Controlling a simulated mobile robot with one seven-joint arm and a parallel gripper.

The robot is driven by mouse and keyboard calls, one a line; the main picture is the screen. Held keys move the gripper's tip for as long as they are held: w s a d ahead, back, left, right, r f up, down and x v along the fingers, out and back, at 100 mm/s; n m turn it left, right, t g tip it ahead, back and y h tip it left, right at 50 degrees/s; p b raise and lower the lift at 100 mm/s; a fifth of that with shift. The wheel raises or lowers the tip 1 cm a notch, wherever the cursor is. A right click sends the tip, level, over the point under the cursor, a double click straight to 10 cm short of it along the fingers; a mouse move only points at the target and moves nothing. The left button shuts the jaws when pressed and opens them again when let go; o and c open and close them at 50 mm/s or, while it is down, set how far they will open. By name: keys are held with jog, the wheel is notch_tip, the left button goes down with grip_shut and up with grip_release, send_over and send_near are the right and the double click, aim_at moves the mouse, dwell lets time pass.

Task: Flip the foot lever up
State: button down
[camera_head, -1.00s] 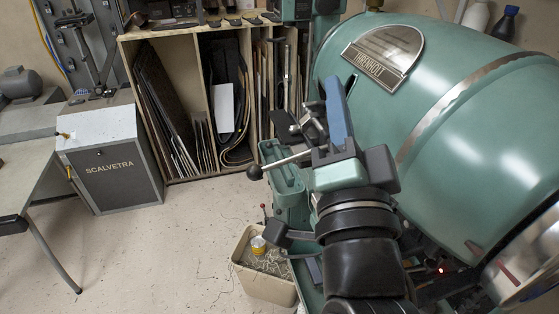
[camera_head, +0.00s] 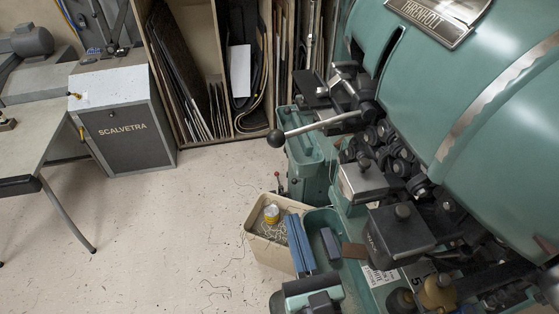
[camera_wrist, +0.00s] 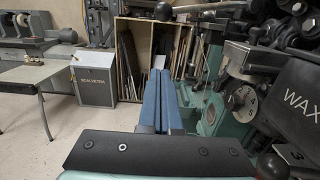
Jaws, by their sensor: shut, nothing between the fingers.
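A metal lever with a black ball knob (camera_head: 276,138) sticks out to the left from the green stitching machine (camera_head: 440,110); its rod rises slightly toward the machine. I take this for the foot lever. The knob also shows at the top of the wrist view (camera_wrist: 163,11). My gripper (camera_head: 293,220) has blue fingers and is low, beside the machine's lower body, below and apart from the lever in the picture. In the wrist view the fingers (camera_wrist: 160,74) lie together with nothing between them. A smaller red-knobbed lever (camera_head: 278,176) stands lower on the machine.
Black blocks and metal parts (camera_head: 400,230) crowd the right. A SCALVETRA cabinet (camera_head: 122,130) and a shelf of sheets stand behind. The floor at left is clear.

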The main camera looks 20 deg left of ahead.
jog(key=w+a+r+p, duration=0.4)
jog(key=w+a+p, duration=0.1)
jog(key=w, duration=0.4)
jog(key=shift+a+r, duration=0.25)
jog(key=shift+a, duration=0.3)
